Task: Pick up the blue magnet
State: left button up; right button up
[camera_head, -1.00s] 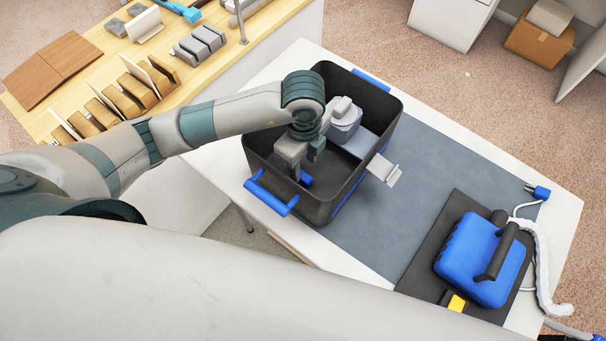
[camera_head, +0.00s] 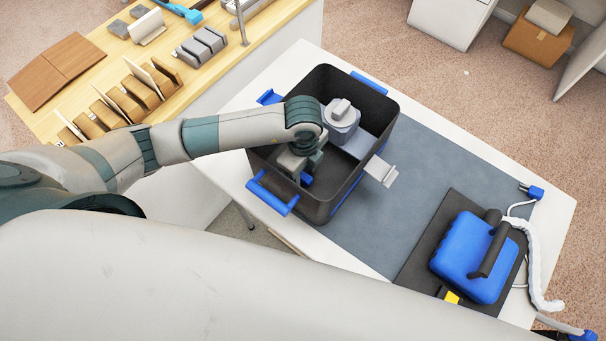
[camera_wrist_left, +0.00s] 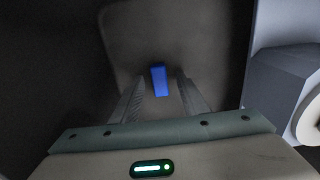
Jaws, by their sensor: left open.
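The blue magnet appears to be the small blue block (camera_head: 306,180) low inside the black bin (camera_head: 322,212), partly hidden by my left gripper. In the left wrist view the blue block (camera_wrist_left: 159,80) stands out against the dark bin floor, in line with the gap between my fingers and around their tips. My left gripper (camera_head: 300,176) reaches down into the near left part of the bin, open, with a finger on either side of the block in the wrist view (camera_wrist_left: 160,92). I cannot tell whether the fingers touch it. My right gripper is not in view.
A grey device (camera_head: 341,125) stands in the bin's far part, right of my gripper.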

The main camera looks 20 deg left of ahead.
aim_at(303, 175)
pick_arm(q)
jog(key=shift+c, duration=0.3)
grip_shut()
jog(key=shift+r, duration=0.5)
notch_tip(303, 175, up, 9)
jog(key=b, duration=0.2)
jog(key=shift+b, duration=0.35)
